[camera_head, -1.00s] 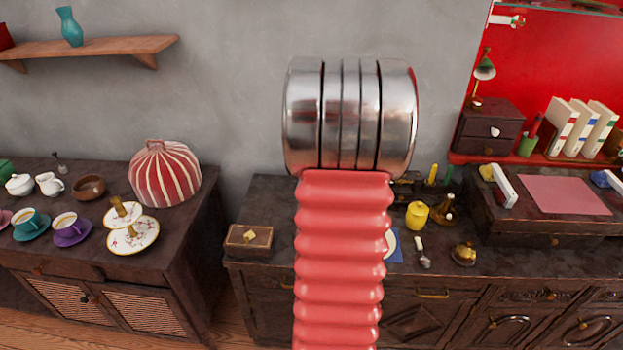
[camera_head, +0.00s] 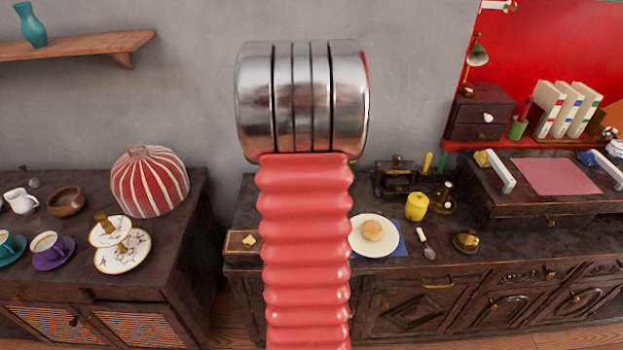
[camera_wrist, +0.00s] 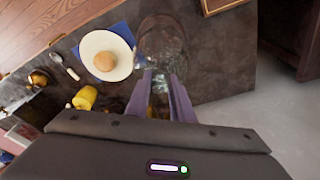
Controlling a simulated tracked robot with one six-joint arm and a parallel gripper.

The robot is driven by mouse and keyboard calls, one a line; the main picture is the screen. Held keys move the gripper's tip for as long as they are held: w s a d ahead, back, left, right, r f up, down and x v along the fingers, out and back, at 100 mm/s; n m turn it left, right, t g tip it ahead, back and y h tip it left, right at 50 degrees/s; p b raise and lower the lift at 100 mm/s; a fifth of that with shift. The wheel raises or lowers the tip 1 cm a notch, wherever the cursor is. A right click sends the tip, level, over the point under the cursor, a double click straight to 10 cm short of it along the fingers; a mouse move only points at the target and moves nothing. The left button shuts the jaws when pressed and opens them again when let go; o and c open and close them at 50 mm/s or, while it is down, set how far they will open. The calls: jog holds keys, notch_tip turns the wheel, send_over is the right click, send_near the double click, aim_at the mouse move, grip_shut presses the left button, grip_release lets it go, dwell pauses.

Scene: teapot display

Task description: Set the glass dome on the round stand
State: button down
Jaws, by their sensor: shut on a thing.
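The clear glass dome (camera_wrist: 163,45) shows faintly in the wrist view, just beyond my fingertips and above the dark cabinet top. My gripper (camera_wrist: 162,80) is shut on the dome. In the head view my arm hides the gripper and dome. A white round plate-like stand (camera_head: 361,246) with a bun (camera_head: 372,231) on it rests on a blue napkin (camera_head: 399,250). In the wrist view the round stand (camera_wrist: 90,48) lies left of the dome, close to it in the picture. I cannot tell its height.
A small wooden box (camera_head: 236,250) is left of my arm. A yellow jar (camera_head: 416,207), a spoon (camera_head: 427,245) and a brass item (camera_head: 466,242) are right of the stand. A dark machine (camera_head: 396,177) stands behind.

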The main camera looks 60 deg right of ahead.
jog(key=shift+s+d+f, duration=0.1)
jog(key=shift+s, duration=0.2)
jog(key=shift+f, duration=2.8)
jog(key=shift+w, duration=0.15)
jog(key=shift+f, duration=0.5)
jog(key=c, duration=1.8)
grip_release()
